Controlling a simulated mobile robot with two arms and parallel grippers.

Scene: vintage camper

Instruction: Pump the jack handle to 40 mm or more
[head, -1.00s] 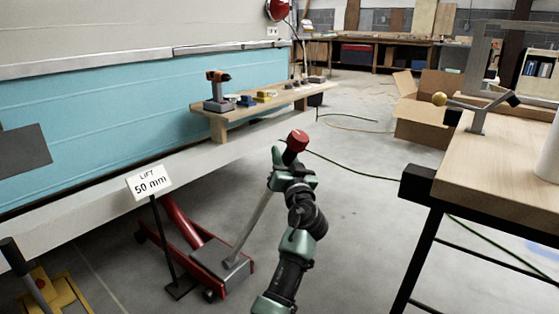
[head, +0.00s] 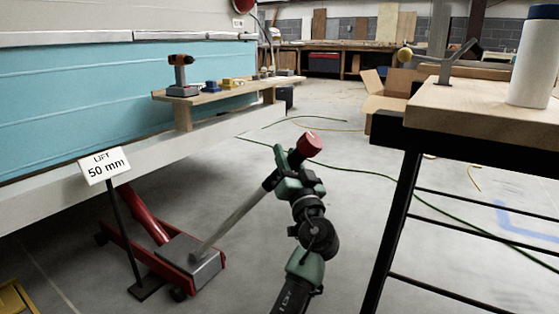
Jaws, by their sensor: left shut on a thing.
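The red floor jack (head: 198,265) stands on the floor below the pale sill of the camper, its red lift arm (head: 143,213) reaching up to the left. Its grey metal handle (head: 235,221) slopes up to the right and ends in a red grip (head: 311,144). My left gripper (head: 279,178) is shut on the handle just below the red grip; its fingers partly hide the handle there. A sign (head: 105,165) on a black post beside the jack reads "LIFT 50 mm". My right gripper is out of view.
A wooden workbench (head: 470,112) with black legs stands close on the right, holding a white cylinder (head: 531,62). A green cable (head: 370,174) crosses the open floor.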

